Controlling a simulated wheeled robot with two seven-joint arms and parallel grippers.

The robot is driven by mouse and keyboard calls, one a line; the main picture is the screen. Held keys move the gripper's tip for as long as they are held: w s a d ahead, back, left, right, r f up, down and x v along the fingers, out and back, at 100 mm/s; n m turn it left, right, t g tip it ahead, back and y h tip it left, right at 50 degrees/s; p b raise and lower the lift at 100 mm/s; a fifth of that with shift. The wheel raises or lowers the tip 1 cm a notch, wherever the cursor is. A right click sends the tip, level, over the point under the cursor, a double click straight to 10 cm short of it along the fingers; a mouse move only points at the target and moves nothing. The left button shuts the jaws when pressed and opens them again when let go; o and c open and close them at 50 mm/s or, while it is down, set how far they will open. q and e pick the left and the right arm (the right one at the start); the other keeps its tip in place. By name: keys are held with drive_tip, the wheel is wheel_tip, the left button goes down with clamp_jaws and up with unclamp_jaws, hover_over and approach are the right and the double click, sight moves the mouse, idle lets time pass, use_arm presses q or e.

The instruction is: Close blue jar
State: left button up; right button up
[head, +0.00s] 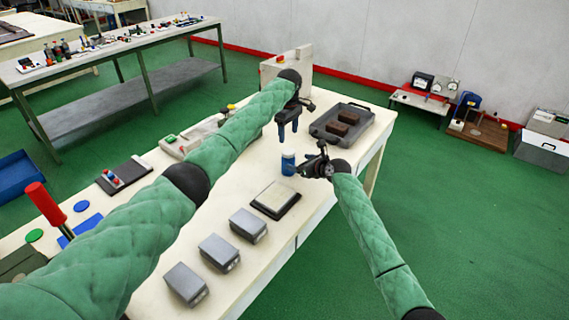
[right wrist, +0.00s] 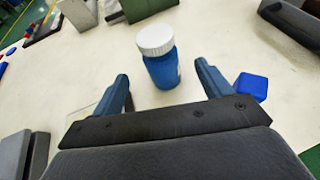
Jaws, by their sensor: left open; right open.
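The blue jar (head: 288,164) stands upright on the white table, with a white lid on its top. In the right wrist view the jar (right wrist: 163,70) is just ahead of my right fingertips, near the middle of the gap. The white lid (right wrist: 155,39) sits on the jar's mouth; I cannot tell whether it is tight. My right gripper (head: 305,166) is open, low beside the jar on its right; its two fingers also show in the right wrist view (right wrist: 164,84). My left gripper (head: 288,124) is open and empty, pointing down above and behind the jar.
A dark tray (head: 364,128) with brown blocks stands behind the jar to the right. A flat pale-topped block (head: 275,200) and several grey boxes (head: 218,252) lie in front. A small blue object (right wrist: 250,87) is right of my right gripper in its wrist view.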

sight(292, 160)
drive_tip(key=shift+w+a+f, duration=0.15)
drive_tip(key=shift+w+a, duration=0.15)
drive_tip(key=shift+w, duration=0.05)
drive_tip(key=shift+x, duration=3.4)
